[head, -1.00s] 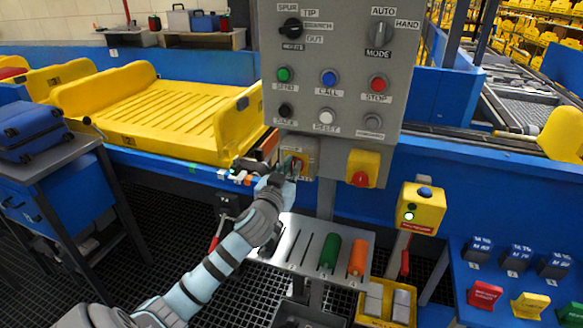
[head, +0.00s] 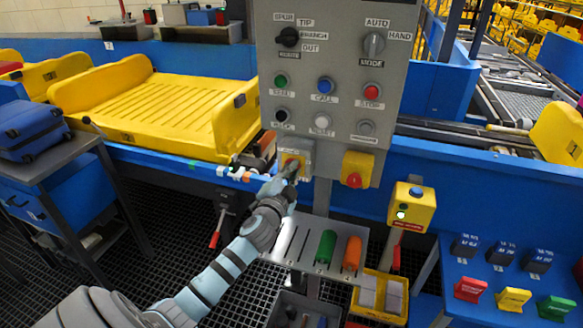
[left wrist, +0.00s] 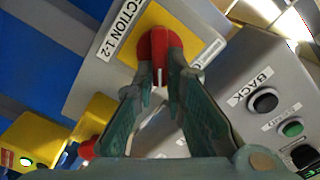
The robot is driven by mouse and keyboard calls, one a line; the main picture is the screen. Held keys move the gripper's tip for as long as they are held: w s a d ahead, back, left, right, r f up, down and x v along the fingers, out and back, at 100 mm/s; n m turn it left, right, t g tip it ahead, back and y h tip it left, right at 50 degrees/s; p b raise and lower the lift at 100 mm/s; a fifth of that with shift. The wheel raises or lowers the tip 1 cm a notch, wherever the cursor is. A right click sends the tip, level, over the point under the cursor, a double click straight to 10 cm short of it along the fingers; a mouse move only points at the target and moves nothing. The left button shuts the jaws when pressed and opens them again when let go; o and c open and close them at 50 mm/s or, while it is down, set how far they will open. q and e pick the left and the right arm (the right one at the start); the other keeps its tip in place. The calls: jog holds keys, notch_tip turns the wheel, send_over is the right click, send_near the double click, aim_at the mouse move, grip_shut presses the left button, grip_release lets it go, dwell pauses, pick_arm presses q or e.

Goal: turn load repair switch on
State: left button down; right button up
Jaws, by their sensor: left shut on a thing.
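A red rotary knob (left wrist: 158,42) sits on a yellow plate with a grey surround, under the grey control panel (head: 345,100). In the left wrist view its label ends in "CTION 1-2"; I cannot read a load repair label. My left gripper (head: 289,176) is at this knob in the head view. In the left wrist view the fingers (left wrist: 160,82) are closed on the knob's near part, where a white mark shows. The knob's exact setting is unclear. A second red knob on a yellow box (head: 357,169) stands to the right. My right gripper is out of view.
Panel buttons and selectors are just above my left gripper. A slotted plate (head: 285,236) with green and orange cylinders lies below. A yellow box with a blue button (head: 411,205) stands right. A yellow tray (head: 150,100) is on the conveyor behind.

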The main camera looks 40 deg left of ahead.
pick_arm(q)
jog(key=shift+d+f+m+p, duration=0.15)
jog(key=shift+m+p, duration=0.2)
jog(key=shift+m, duration=0.85)
jog(key=shift+a+f+m+p, duration=0.15)
jog(key=shift+m+p, duration=0.15)
jog(key=shift+m, duration=0.9)
jog(key=shift+d+f+m+p, duration=0.15)
jog(key=shift+m+p, duration=0.2)
jog(key=shift+m, duration=0.85)
jog(key=c, duration=1.6)
grip_release()
jog(key=shift+c, duration=0.2)
